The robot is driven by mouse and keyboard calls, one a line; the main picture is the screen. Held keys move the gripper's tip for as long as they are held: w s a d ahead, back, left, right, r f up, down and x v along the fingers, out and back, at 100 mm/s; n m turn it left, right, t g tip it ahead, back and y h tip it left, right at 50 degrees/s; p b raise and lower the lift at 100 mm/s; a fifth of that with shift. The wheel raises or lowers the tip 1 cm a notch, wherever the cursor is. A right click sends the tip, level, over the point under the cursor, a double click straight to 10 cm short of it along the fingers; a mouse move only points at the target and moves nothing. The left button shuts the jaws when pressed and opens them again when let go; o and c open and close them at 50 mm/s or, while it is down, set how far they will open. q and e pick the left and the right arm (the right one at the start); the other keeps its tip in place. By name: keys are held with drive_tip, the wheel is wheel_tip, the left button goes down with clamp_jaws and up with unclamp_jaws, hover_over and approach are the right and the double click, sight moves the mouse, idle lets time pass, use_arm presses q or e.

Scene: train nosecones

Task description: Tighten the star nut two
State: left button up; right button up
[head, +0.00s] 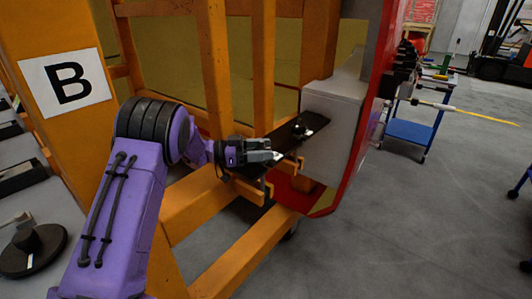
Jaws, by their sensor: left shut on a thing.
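My left gripper (272,156) reaches in from the left, with its pale fingers shut at the near part of a dark flat bar (285,138). What the fingers hold is mostly hidden by them; it appears to be a star nut on this bar. A small dark and bright fitting (304,128) sits farther along the bar, near a grey block, apart from the fingers. I cannot tell which fitting is star nut two. My right gripper is not in view.
The orange frame (210,70) has posts and beams close around my left arm. A grey block (335,118) and a red-edged panel (385,70) stand just right of the bar. A blue cart (408,131) stands farther right. Grey floor is open there.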

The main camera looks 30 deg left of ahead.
use_arm(q)
drive_tip(key=shift+f, duration=0.1)
drive_tip(key=o, duration=1)
drive_tip(key=shift+s, duration=0.1)
drive_tip(key=b+v, duration=0.2)
drive_tip(key=v, duration=0.5)
drive_tip(key=shift+s+a, duration=0.2)
drive_tip(key=shift+a, duration=0.1)
drive_tip(key=shift+w, duration=0.1)
